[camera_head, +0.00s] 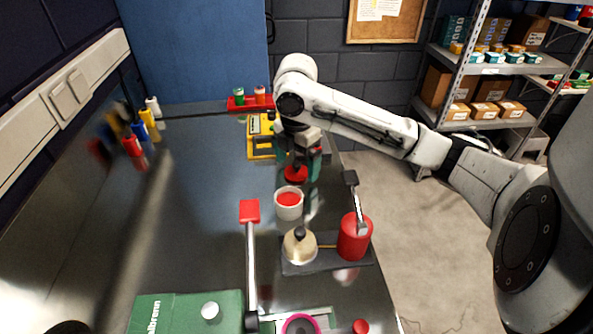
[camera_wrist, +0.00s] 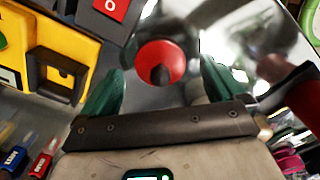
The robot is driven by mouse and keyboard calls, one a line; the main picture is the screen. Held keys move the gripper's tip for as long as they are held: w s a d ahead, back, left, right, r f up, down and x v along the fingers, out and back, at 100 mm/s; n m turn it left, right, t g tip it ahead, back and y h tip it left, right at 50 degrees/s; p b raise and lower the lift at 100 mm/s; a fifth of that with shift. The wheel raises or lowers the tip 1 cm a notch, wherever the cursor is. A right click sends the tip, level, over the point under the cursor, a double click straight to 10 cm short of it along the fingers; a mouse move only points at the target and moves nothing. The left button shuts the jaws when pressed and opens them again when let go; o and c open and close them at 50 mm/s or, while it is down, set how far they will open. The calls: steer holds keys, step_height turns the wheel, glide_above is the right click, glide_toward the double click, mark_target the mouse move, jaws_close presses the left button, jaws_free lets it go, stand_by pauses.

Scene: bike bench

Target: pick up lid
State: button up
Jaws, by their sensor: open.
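The lid is a round red disc with a dark knob (camera_wrist: 160,64). In the wrist view it lies between and just beyond the tips of my two green fingers, with a gap on each side. In the head view the lid (camera_head: 296,175) shows low between the fingers, on or close above the bench; I cannot tell which. My gripper (camera_head: 298,168) is open around it and points down; it also shows in the wrist view (camera_wrist: 157,92). A white pot with a red inside (camera_head: 289,204) stands just in front of the lid.
A yellow case (camera_head: 260,138) and a red tray with bottles (camera_head: 250,102) lie behind. A red canister (camera_head: 354,238) and a cream pot with a dark knob (camera_head: 300,246) stand in front on a dark base. The bench's left middle (camera_head: 205,180) is clear.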

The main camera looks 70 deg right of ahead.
steer(key=shift+f, duration=0.5)
steer(key=c, duration=1.1)
